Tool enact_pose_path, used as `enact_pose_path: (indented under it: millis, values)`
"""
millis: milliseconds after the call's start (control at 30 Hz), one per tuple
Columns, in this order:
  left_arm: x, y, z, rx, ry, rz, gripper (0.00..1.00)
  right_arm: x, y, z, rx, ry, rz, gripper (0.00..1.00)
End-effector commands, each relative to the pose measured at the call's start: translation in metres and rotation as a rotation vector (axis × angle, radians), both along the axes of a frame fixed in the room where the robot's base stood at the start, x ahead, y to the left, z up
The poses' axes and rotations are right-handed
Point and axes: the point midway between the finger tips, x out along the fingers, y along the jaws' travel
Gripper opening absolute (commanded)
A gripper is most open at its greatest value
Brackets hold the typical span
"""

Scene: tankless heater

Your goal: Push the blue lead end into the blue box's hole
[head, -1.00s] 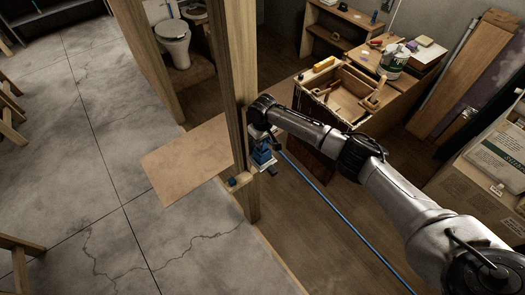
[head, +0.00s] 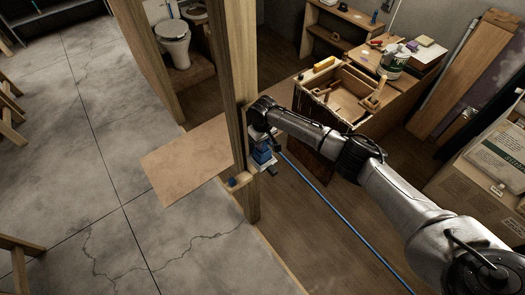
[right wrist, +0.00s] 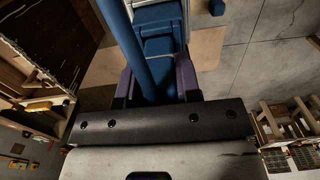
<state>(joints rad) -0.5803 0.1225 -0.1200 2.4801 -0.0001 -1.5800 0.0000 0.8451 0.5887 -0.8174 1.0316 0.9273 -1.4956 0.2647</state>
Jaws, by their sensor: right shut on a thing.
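My right gripper (head: 266,168) is beside the wooden post, pointing down. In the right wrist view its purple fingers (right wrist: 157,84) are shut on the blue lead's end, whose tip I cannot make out. The blue lead (head: 340,217) runs from there to the lower right; in the wrist view the lead (right wrist: 128,40) passes up and left. Blue blocky parts (right wrist: 160,28) with pale edges lie between and beyond the fingers. A small dark blue piece (head: 232,182) sits on a wood block left of the post. I cannot tell which part is the blue box, and no hole shows. My left gripper is out of view.
The wooden post (head: 240,70) stands close against my right gripper. A brown board (head: 188,160) juts out left of it. A workbench with a wooden tray (head: 345,92) lies behind my right arm. Cracked concrete floor (head: 100,180) is open at left.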

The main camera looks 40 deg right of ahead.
Motion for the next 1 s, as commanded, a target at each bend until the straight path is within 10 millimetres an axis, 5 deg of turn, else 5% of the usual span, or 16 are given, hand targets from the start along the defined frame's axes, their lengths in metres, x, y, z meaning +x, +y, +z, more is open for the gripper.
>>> enact_pose_path:
  millis: [1000]
  values:
    - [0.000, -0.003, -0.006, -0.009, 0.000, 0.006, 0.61, 0.000, 0.000, -0.012, 0.000, 0.001, 0.000, 0.00]
